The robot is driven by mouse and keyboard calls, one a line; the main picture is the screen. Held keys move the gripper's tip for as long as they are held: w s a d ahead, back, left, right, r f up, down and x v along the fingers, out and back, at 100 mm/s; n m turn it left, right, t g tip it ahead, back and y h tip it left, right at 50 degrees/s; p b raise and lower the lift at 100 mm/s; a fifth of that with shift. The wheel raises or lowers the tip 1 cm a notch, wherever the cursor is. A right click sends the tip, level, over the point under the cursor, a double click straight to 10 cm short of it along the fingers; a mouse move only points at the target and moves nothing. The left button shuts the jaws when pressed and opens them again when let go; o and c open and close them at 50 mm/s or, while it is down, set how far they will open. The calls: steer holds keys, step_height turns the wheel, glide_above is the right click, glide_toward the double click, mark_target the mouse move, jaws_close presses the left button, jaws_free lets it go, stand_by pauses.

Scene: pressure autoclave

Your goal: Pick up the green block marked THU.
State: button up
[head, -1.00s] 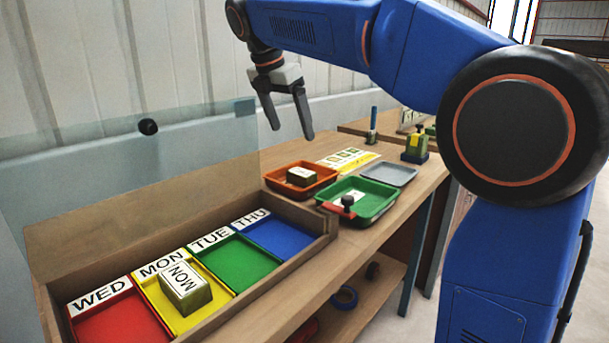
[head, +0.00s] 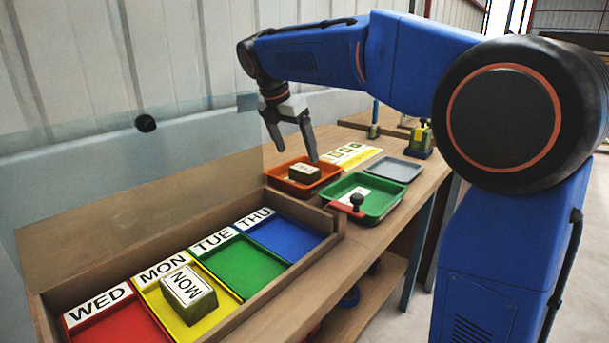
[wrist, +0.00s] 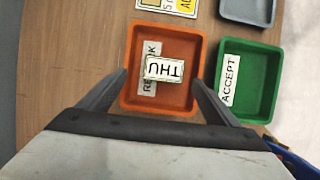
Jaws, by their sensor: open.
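The block marked THU (wrist: 164,69) lies in the orange tray (wrist: 190,38), its white label face up. In the head view the same block (head: 304,173) shows olive-green sides, and the tray (head: 275,177) has low orange walls. My gripper (head: 293,156) is open and empty, above the tray and apart from the block. In the wrist view its two fingers (wrist: 160,86) spread to either side of the tray, with the block between and beyond them.
A green tray (head: 389,206) labelled ACCEPT, with a red-handled item on its rim, stands beside the orange tray. A grey tray (head: 391,168) lies behind it. The wooden day rack (head: 334,236) holds a MON block (head: 189,293) in its yellow slot.

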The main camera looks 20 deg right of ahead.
mark_target(303, 168)
steer(key=shift+s+x, duration=0.2)
steer(key=shift+x, duration=1.6)
steer(key=shift+s+x, duration=0.25)
steer(key=shift+x, duration=1.55)
steer(key=shift+d, duration=0.1)
steer(key=shift+c, duration=0.3)
steer(key=c, duration=1.1)
steer(key=shift+r, duration=0.1)
